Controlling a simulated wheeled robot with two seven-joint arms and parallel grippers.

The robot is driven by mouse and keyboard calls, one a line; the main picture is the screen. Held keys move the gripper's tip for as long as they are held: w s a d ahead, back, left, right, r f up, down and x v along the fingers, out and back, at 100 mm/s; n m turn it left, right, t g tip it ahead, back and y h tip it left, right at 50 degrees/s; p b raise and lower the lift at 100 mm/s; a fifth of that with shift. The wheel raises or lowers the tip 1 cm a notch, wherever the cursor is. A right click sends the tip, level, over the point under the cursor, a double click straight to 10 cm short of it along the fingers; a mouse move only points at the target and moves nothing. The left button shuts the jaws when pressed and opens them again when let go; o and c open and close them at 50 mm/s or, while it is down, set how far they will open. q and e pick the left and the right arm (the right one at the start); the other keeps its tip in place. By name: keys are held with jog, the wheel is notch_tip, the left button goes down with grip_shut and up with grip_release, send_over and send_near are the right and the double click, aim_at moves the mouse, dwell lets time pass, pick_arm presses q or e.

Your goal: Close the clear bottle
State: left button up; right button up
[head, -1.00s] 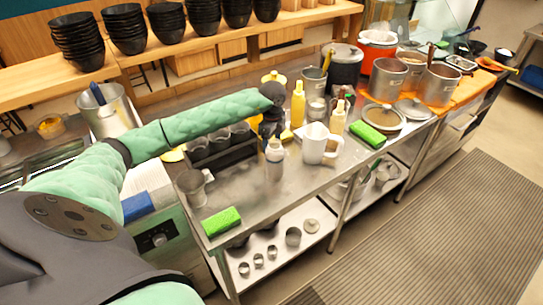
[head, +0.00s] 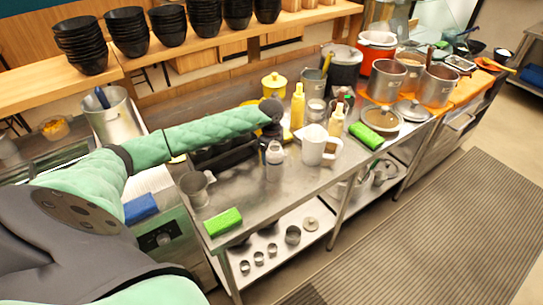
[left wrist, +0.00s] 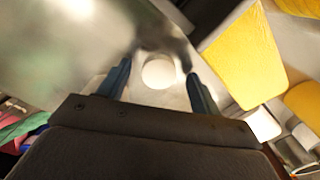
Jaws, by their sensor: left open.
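The clear bottle (head: 273,168) stands upright on the steel counter, with a white top. My left gripper (head: 273,135) is just above and behind it, pointing down, partly hidden by its own wrist. In the left wrist view, a round white top (left wrist: 158,73) lies between the two open fingers of my left gripper (left wrist: 158,70), with a gap on both sides. I cannot tell whether this white top is a closed cap. My right gripper is not in view.
A dark container rack (head: 225,155) is to the left. A green sponge (head: 222,222) lies near the front edge, with bare counter around it.

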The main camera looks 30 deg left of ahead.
pick_arm(q)
jog(key=shift+f, duration=0.25)
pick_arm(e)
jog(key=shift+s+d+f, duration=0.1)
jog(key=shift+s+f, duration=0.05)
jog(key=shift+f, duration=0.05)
pick_arm(q)
jog(key=c, duration=1.1)
jog(key=shift+o, duration=0.2)
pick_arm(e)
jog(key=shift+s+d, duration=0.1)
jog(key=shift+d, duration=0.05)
pick_arm(q)
jog(key=shift+r, duration=0.2)
jog(key=shift+r+b, duration=0.6)
jog(key=shift+r, duration=0.15)
notch_tip(320, 180, up, 8)
jog(key=b, duration=0.3)
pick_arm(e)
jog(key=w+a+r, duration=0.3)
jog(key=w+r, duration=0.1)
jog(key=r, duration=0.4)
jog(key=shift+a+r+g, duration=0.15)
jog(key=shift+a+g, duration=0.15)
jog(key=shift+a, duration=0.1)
